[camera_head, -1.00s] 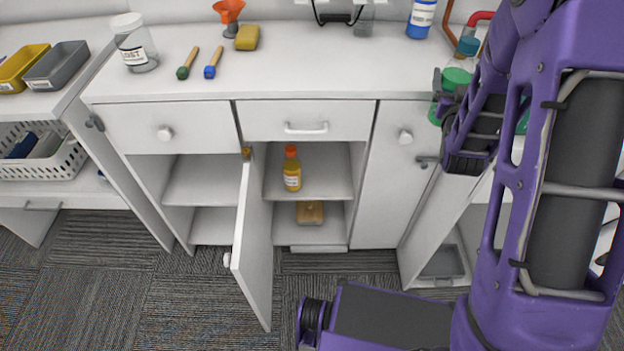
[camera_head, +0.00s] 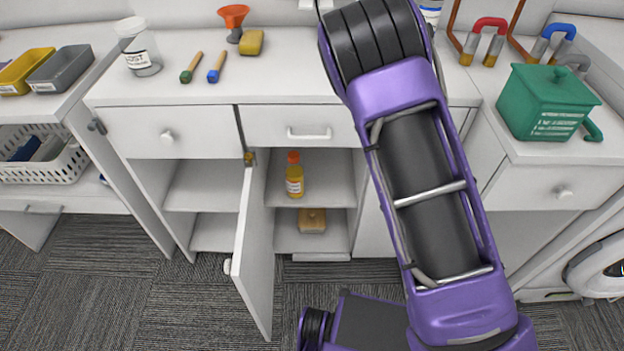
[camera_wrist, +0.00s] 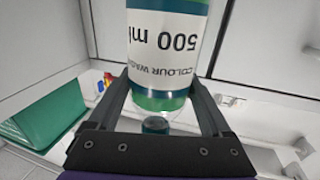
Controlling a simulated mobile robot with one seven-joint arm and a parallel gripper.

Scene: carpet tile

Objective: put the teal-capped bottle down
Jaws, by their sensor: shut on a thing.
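The teal-capped bottle (camera_wrist: 165,50) fills the upper middle of the wrist view. It has green contents and a white label reading "500 ml", upside down in the picture. Its clear shoulder and teal cap (camera_wrist: 155,125) point toward my gripper's palm. My gripper (camera_wrist: 160,88) is shut on the bottle, with a dark finger on each side of it. The far end of the bottle is cut off by the frame, so I cannot tell whether it touches a surface. In the head view my purple arm hides the gripper and the bottle.
The counter (camera_head: 285,75) holds brushes, a yellow sponge (camera_head: 251,42), an orange funnel (camera_head: 233,20) and a clear jar (camera_head: 138,50). A cabinet door (camera_head: 254,250) hangs open beside shelves with an orange-capped bottle (camera_head: 295,178).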

